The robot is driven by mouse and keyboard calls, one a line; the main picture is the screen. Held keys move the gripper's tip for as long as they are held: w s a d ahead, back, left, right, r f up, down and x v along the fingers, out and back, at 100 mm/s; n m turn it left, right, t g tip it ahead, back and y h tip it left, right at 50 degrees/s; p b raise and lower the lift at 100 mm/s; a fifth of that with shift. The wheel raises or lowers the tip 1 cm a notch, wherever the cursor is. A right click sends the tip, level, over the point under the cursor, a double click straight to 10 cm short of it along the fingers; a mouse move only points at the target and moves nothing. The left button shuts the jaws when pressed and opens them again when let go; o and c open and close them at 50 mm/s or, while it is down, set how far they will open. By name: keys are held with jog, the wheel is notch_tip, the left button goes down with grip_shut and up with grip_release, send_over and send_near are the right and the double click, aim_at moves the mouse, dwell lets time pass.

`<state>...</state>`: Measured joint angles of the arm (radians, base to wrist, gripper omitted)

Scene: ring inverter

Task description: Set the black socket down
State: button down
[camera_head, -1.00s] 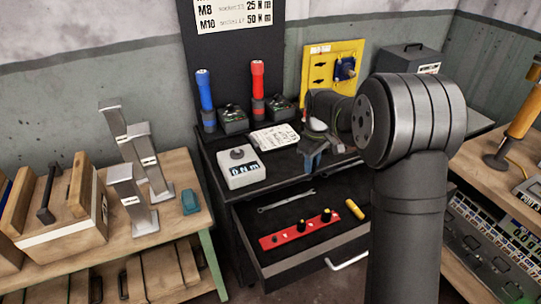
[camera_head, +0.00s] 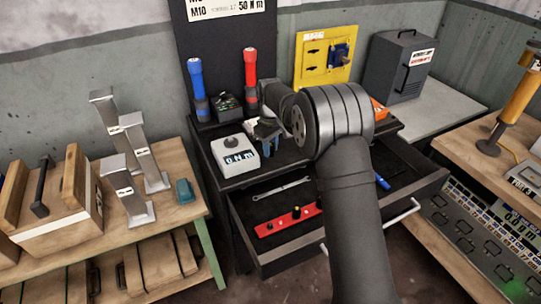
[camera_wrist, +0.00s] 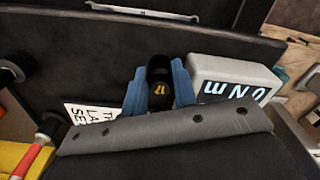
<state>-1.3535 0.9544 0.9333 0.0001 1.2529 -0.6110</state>
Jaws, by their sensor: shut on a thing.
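The black socket (camera_wrist: 158,90), with a yellow 17 on it, is held between the blue fingers of my gripper (camera_wrist: 157,78) in the wrist view. The fingers are shut on its sides. In the head view my gripper (camera_head: 266,132) is over the black bench top, just right of the torque tester (camera_head: 236,158). The socket cannot be made out there. The tester also shows in the wrist view (camera_wrist: 232,73), close beside one finger. Whether the socket touches the bench top cannot be told.
An open drawer below holds a wrench (camera_head: 281,190), a red socket rail (camera_head: 277,227) and a blue pen (camera_head: 383,182). Blue (camera_head: 197,85) and red (camera_head: 250,80) torque drivers stand behind my gripper. A white printed card (camera_wrist: 90,115) lies on the bench beside it.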

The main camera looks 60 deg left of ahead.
aim_at(271, 164)
jog(key=shift+f, duration=1.95)
jog(key=shift+f, duration=0.15)
jog(key=c, duration=1.5)
grip_release()
jog(key=shift+o, duration=0.2)
notch_tip(271, 164, up, 12)
jog(key=shift+r, duration=0.15)
notch_tip(271, 164, down, 12)
jog(key=shift+r, duration=1.95)
